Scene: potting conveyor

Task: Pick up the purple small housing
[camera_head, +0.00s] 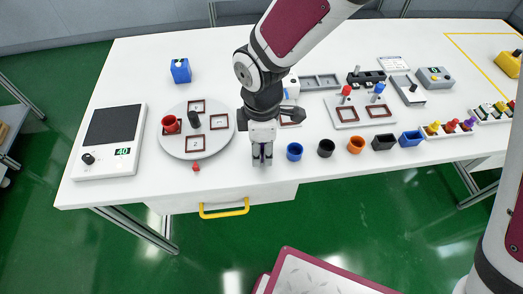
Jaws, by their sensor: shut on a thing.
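My gripper (262,159) points down at the front part of the white table, just left of a row of small housings. Its fingers are shut on the purple small housing (262,150). Only a little of the purple shows between the dark fingers; the rest is hidden. I cannot tell whether the housing touches the table or hangs above it.
A blue round housing (294,152) stands close to the right, then black (326,148) and orange (355,144) ones. A round grey plate (174,145) with square frames lies left. A drawer with a yellow handle (224,208) is below the front edge.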

